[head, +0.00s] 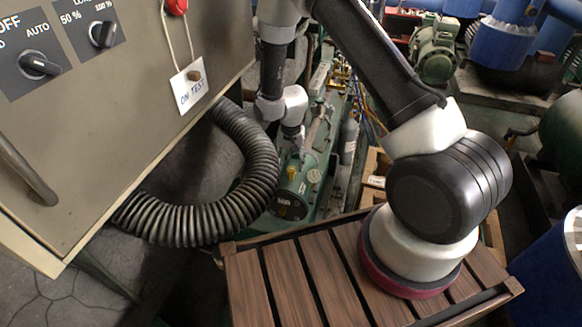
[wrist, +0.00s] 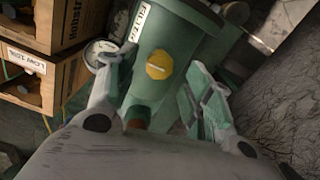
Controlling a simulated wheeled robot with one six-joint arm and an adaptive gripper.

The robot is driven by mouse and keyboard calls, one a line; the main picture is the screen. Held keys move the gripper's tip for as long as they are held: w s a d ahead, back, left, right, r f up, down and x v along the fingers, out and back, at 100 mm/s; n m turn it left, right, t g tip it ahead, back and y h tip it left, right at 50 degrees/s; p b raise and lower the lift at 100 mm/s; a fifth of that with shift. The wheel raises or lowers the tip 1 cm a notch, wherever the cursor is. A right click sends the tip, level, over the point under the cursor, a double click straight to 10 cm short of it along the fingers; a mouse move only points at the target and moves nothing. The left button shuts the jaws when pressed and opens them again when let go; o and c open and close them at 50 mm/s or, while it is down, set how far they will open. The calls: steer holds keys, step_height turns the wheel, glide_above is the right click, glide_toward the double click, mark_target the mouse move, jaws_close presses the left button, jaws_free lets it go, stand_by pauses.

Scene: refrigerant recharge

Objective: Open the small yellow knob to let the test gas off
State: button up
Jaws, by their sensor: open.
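The small yellow knob (wrist: 159,65) sits on the face of a green cylinder (wrist: 172,38) in the wrist view. It looks like a rounded hexagon with a pale slot mark. My gripper (wrist: 157,72) is open, with one finger left and one right of the knob in the picture. Nothing is between the fingers in contact; the depth gap to the knob cannot be told. In the head view my gripper (head: 294,143) is small, above the cylinder.
A round gauge (wrist: 100,53) is close to the left finger, and wooden boxes (wrist: 40,75) stand left of it. In the head view a thick ribbed hose (head: 262,165) curves left of the cylinder, beside a grey control cabinet (head: 110,130). A slatted wooden surface (head: 285,275) lies in front.

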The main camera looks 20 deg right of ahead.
mark_target(291, 172)
steer(key=shift+f, duration=1.3)
steer(key=c, duration=1)
